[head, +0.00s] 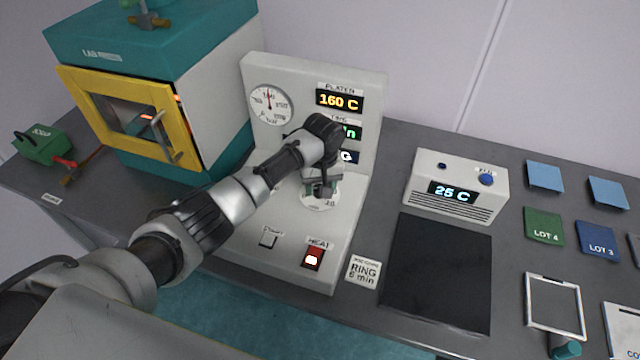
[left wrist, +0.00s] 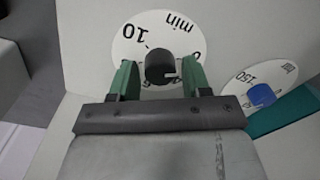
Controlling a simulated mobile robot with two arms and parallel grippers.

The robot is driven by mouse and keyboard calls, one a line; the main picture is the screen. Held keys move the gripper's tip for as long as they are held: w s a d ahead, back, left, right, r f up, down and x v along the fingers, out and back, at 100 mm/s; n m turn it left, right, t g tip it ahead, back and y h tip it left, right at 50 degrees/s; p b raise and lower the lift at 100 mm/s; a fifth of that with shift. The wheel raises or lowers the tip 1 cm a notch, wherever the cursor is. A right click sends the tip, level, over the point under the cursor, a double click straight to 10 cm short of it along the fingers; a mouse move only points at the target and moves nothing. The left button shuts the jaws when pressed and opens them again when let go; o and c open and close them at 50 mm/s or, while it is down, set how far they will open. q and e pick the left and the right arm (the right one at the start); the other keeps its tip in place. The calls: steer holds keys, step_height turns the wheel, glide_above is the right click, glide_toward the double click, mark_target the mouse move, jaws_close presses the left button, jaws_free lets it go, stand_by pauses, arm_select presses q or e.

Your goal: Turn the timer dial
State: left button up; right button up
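The timer dial shows in the left wrist view as a white disc (left wrist: 135,50) marked "min" and "10", with a black knob (left wrist: 160,67) at its centre. A white pointer mark is on the knob's right side. In the head view part of the disc (head: 318,204) shows below my left gripper (head: 322,188). In the left wrist view the green fingers of my left gripper (left wrist: 160,82) stand on either side of the knob, with a narrow gap showing at each side. The knob is mostly hidden in the head view. My right gripper is not in view.
A second dial with a blue knob (left wrist: 262,95) is close on the right in the left wrist view. The panel has a lit red HEAT switch (head: 312,257) and a grey button (head: 268,239). A teal oven with a yellow door frame (head: 183,125) stands left; a black mat (head: 437,275) lies right.

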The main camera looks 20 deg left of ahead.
arm_select(q)
steer(key=c, duration=0.6)
steer(key=shift+r, duration=0.1)
steer(key=shift+c, duration=0.2)
